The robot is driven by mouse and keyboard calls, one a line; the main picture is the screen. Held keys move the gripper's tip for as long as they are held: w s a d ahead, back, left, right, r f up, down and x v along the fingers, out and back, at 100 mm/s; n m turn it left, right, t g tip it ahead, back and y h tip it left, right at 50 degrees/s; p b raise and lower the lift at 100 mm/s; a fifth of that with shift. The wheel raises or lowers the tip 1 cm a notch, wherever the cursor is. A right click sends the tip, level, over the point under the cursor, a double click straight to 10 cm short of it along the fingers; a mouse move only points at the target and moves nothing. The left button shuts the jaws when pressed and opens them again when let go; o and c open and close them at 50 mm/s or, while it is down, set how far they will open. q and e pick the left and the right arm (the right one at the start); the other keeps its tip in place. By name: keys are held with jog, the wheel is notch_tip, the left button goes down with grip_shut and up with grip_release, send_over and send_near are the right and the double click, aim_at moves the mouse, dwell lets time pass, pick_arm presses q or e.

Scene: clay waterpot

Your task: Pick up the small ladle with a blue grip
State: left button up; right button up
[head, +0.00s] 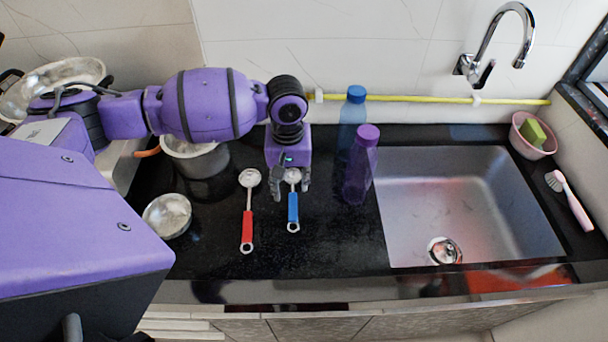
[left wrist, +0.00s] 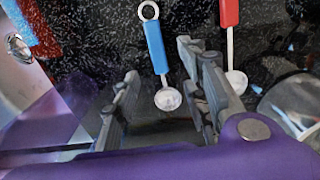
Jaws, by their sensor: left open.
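The small ladle with a blue grip (head: 293,212) lies on the black counter, its bowl toward the wall and its grip toward the front edge. It also shows in the left wrist view (left wrist: 156,48), with its pale round bowl between the fingers in the picture. My left gripper (head: 290,188) is open and empty, over the bowl end of this ladle, fingers pointing down on either side of it. The fingers also show in the left wrist view (left wrist: 162,95). Whether they touch the ladle I cannot tell. My right gripper is not in view.
A ladle with a red grip (head: 247,230) lies just left of the blue one. A blue bottle (head: 353,115) and a purple bottle (head: 360,170) stand close on the right. A metal bowl (head: 168,215) and a pot (head: 200,165) are left. The sink (head: 460,190) is further right.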

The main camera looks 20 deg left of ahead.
aim_at(293, 204)
pick_arm(q)
jog(key=shift+s+f, duration=0.2)
jog(key=shift+f, duration=0.4)
jog(key=shift+s+f, duration=0.2)
jog(key=shift+f, duration=0.4)
jog(key=shift+d+f, duration=0.1)
jog(key=shift+f, duration=0.15)
jog(key=f, duration=0.4)
jog(key=shift+d+f, duration=0.2)
jog(key=shift+w+f, duration=0.15)
jog(key=c, duration=0.9)
grip_shut()
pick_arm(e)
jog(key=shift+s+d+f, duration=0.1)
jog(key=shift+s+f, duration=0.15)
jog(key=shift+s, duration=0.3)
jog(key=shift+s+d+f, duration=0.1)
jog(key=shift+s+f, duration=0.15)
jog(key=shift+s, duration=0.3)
